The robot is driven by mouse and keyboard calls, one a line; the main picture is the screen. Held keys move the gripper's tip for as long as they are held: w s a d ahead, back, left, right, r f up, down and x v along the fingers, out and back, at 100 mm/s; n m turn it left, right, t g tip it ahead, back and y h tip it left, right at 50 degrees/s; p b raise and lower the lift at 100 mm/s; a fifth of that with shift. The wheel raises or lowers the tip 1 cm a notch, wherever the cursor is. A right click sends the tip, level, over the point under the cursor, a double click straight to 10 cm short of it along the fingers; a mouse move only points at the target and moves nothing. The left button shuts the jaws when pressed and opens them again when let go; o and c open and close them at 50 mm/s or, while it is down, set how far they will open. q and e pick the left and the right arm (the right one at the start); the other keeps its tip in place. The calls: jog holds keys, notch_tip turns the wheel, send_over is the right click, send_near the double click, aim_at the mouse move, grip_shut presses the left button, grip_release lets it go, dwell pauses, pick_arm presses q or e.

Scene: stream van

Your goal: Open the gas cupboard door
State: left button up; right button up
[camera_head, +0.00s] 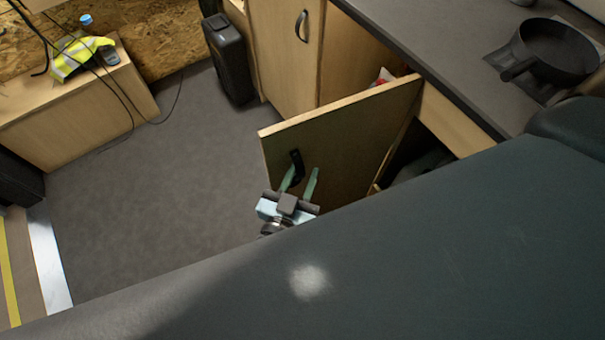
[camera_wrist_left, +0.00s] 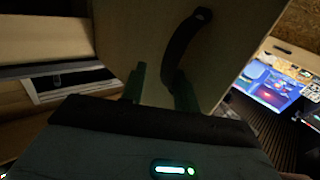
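The wooden cupboard door (camera_head: 345,140) stands swung well out from the counter, with a dark opening (camera_head: 405,150) to its right. It also fills the upper middle of the left wrist view (camera_wrist_left: 150,35). A black curved handle (camera_head: 297,165) is on the door face and shows larger in the left wrist view (camera_wrist_left: 180,48). My left gripper (camera_head: 302,174) is in front of the door at the handle. Its two green fingers are apart, and the handle's lower end lies near one finger. I cannot tell whether they touch. My right gripper is not in view.
The counter (camera_head: 440,60) runs along the right, with a black pan (camera_head: 555,55) on it. A closed cupboard door (camera_head: 285,50) and a black case (camera_head: 229,58) stand behind. A wooden box (camera_head: 75,110) is at left. The grey floor (camera_head: 160,200) between is clear.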

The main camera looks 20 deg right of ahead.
pick_arm(q)
jog(key=v, duration=0.7)
jog(key=shift+s+a, duration=0.25)
jog(key=shift+s, duration=0.05)
jog(key=shift+w+a, duration=0.1)
dwell(0.3)
